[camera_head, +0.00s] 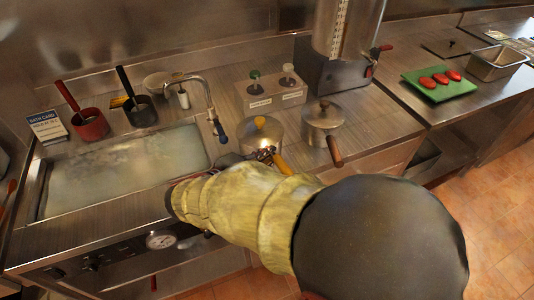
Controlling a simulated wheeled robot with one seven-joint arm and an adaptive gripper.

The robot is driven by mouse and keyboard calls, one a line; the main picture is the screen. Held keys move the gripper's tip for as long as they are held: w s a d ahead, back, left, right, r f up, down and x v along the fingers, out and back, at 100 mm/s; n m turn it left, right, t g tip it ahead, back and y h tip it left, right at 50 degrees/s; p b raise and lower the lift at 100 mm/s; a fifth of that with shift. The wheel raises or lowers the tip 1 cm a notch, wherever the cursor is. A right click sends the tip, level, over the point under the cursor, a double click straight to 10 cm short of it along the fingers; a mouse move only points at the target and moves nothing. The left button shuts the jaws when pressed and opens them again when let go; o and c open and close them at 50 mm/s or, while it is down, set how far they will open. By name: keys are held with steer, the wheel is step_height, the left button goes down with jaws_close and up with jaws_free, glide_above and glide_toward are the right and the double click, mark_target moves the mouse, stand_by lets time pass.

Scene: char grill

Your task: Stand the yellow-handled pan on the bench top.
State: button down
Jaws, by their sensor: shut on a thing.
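The yellow-handled pan (258,134) is a small round steel pot with a lid and a yellow knob. It sits at or just above the bench top (370,125), right of the sunken bath; I cannot tell whether its base touches. Its yellow handle (282,164) points toward the front right. My gripper (264,155) is shut on the pan at its near side, by the root of the handle. My sleeved arm hides the bench in front of it and part of the gripper.
A similar pan with a brown handle (322,122) stands close on the right. A water bath (125,170) with a tap (205,95) lies left. Behind are a box with two knobs (270,92) and a steel urn (347,30). A green board (438,86) with red items lies far right.

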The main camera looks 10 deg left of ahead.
steer(key=c, duration=2.3)
jaws_free()
steer(key=shift+f, duration=0.1)
steer(key=o, duration=0.4)
steer(key=p+v, duration=0.4)
steer(key=v, duration=0.8)
